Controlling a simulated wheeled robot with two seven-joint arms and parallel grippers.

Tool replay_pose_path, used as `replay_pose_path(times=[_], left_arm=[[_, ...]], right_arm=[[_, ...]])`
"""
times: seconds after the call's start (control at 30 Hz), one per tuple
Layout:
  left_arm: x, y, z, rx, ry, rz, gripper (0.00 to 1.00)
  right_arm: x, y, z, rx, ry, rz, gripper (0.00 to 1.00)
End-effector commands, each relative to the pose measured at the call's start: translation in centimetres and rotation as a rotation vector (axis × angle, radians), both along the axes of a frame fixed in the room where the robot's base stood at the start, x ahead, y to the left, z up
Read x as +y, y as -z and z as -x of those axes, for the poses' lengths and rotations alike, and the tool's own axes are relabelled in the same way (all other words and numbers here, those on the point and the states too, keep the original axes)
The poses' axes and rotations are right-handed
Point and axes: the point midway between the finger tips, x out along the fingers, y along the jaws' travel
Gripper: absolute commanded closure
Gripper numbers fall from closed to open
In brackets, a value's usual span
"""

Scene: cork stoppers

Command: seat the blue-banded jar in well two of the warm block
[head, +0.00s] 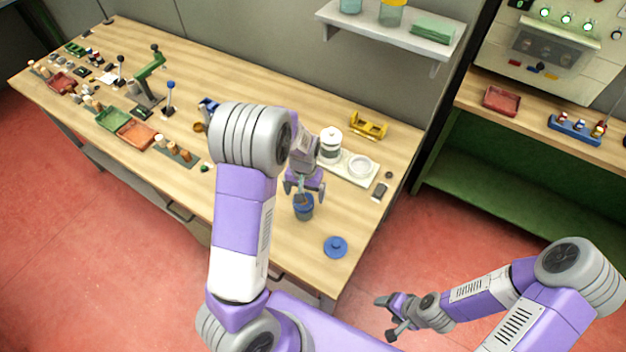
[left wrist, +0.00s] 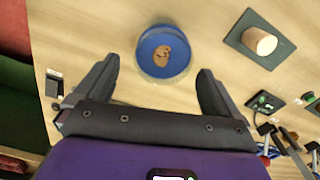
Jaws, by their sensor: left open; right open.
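A blue jar (head: 303,208) stands open on the table, apparently the blue-banded one. In the left wrist view the jar (left wrist: 164,68) shows a blue rim and brown pieces inside. My left gripper (head: 305,187) is open just above it, and its fingers spread to either side of the jar without visible contact. A blue lid (head: 336,247) lies apart on the table near the front edge. A white block (head: 345,169), apparently the warm block, holds a white-lidded jar (head: 330,147) at its left and has an empty round well at its right. My right gripper (head: 391,314) is open and empty over the floor.
A yellow rack (head: 369,124) stands behind the block, and a small dark-and-grey item (head: 380,191) lies right of it. Trays, corks and a green press (head: 149,75) crowd the table's left. The tabletop around the blue lid is clear.

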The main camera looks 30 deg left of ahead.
Motion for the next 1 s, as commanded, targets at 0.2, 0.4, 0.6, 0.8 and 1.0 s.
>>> replay_pose_path(times=[0.2,0.4,0.6,0.8,1.0], left_arm=[[0.2,1.9,0.0,0.006,0.0,-0.004,0.03],[0.2,5.0,0.0,0.005,-0.002,-0.004,0.03],[0.2,6.9,0.0,0.003,-0.001,-0.004,0.03],[0.2,7.3,-0.1,0.001,-0.001,-0.003,0.03],[0.2,7.3,-0.1,0.001,-0.001,-0.003,0.13]], right_arm=[[0.0,0.2,0.1,0.001,0.0,0.0,0.35],[0.0,0.5,0.1,0.001,0.0,0.0,0.35],[0.0,0.6,0.0,0.001,0.0,0.0,0.35],[0.0,0.6,0.0,0.001,0.0,0.0,0.35],[0.0,0.6,0.0,0.001,0.0,0.0,0.35]])
